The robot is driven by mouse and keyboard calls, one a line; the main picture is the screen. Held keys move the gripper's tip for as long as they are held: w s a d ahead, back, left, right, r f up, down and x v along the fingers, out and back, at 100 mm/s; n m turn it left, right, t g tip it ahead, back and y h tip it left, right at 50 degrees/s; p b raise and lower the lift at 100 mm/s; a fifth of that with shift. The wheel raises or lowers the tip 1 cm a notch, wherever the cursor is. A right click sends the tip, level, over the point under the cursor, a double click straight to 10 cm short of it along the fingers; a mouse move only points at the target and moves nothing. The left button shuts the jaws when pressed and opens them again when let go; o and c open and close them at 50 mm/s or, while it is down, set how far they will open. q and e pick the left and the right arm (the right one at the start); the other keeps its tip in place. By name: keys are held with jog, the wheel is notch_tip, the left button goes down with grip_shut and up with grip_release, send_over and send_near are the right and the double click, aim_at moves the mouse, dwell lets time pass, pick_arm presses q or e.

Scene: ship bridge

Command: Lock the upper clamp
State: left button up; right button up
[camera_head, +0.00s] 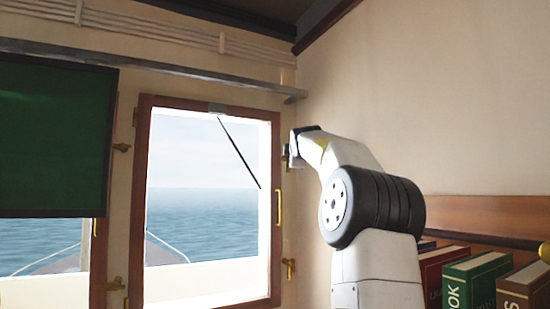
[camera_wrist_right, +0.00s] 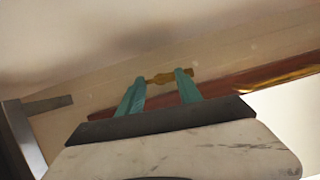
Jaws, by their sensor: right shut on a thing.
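The upper clamp (camera_wrist_right: 160,79) is a small brass piece at the right side of the window frame. In the right wrist view it lies between the two teal fingertips of my right gripper (camera_wrist_right: 161,76), which is shut on it. In the head view my right gripper (camera_head: 291,151) reaches the upper right edge of the window (camera_head: 207,200) and mostly hides the clamp. Whether the clamp is turned to its locked position cannot be told. My left gripper is not in view.
A brass lower clamp (camera_head: 289,267) and a brass handle (camera_head: 279,208) are on the window's right side. A metal rail (camera_head: 190,70) runs above the window. A green panel (camera_head: 52,135) covers the left window. Books (camera_head: 475,277) stand at the lower right.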

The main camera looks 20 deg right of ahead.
jog(key=shift+r+m+g+y, duration=0.1)
jog(key=shift+m+g+y, duration=0.3)
jog(key=shift+m, duration=0.8)
jog(key=shift+r+m+g+y, duration=0.15)
jog(key=shift+m+g, duration=0.35)
jog(key=shift+m, duration=0.7)
jog(key=shift+f+y, duration=0.15)
jog(key=shift+y, duration=0.1)
jog(key=o, duration=1.4)
jog(key=v, duration=0.7)
jog(key=shift+s, duration=0.35)
jog(key=shift+c, duration=0.5)
